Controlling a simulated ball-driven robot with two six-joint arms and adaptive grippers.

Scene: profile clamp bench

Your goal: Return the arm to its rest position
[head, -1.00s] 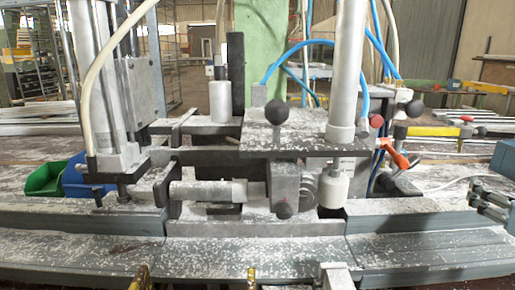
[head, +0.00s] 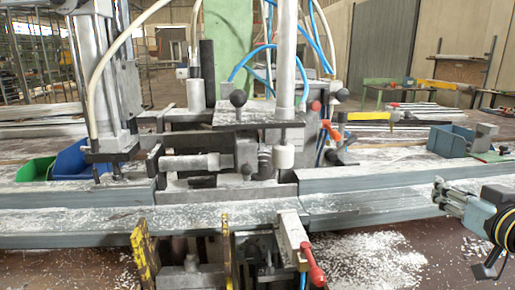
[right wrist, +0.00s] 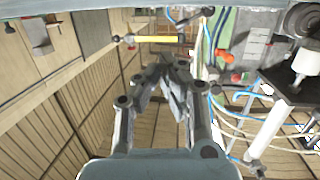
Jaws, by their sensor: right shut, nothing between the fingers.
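My right gripper (head: 438,192) shows at the right of the head view, held above the floor in front of the bench's grey rail (head: 390,178). Its arm comes in from the right edge. In the right wrist view my right gripper (right wrist: 167,72) has its fingers drawn together with nothing held between them. The fingers appear clear of the bench parts. My left gripper is outside both views.
The clamp machine (head: 240,150) stands on the bench at centre. Yellow plates (head: 145,255) and a red-knobbed lever (head: 316,274) jut out at the front. A blue-grey box (head: 450,140) sits back right. The floor (head: 400,255) at lower right is mostly clear, with scattered white chips.

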